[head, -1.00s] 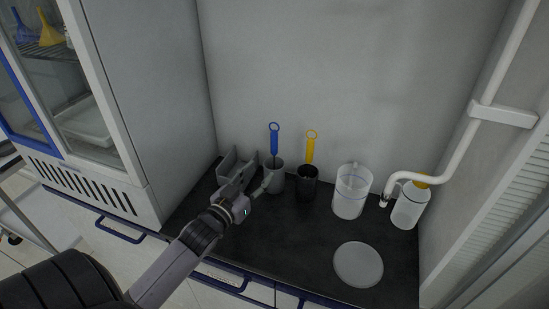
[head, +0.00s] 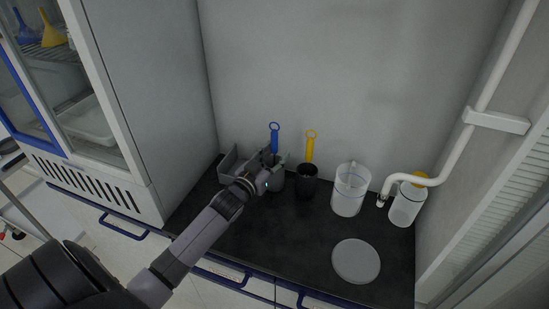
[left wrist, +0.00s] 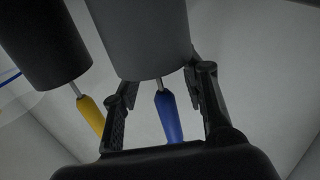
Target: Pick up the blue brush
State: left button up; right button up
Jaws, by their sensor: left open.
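The blue brush (head: 274,138) stands upright in a grey cup (head: 277,186) on the dark counter, its ringed handle up. The left wrist view looks inverted; there the blue brush handle (left wrist: 168,117) hangs below the grey cup (left wrist: 140,38). My left gripper (head: 274,163) is at the cup's rim, just below the blue handle. Its fingers are open, one on each side of the brush in the left wrist view (left wrist: 162,88). I cannot tell whether they touch it. The brush's lower end is hidden in the cup. My right gripper is not in view.
A yellow brush (head: 310,146) in a black cup (head: 306,182) stands close to the right. Further right are a clear beaker (head: 350,190), a bottle (head: 406,205) under a white pipe, and a round disc (head: 356,261). A grey holder (head: 230,162) stands behind the gripper, near the cabinet.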

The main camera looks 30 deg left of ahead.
pick_arm(q)
jog(key=shift+c, duration=0.5)
grip_shut()
jog(key=shift+r, duration=0.1)
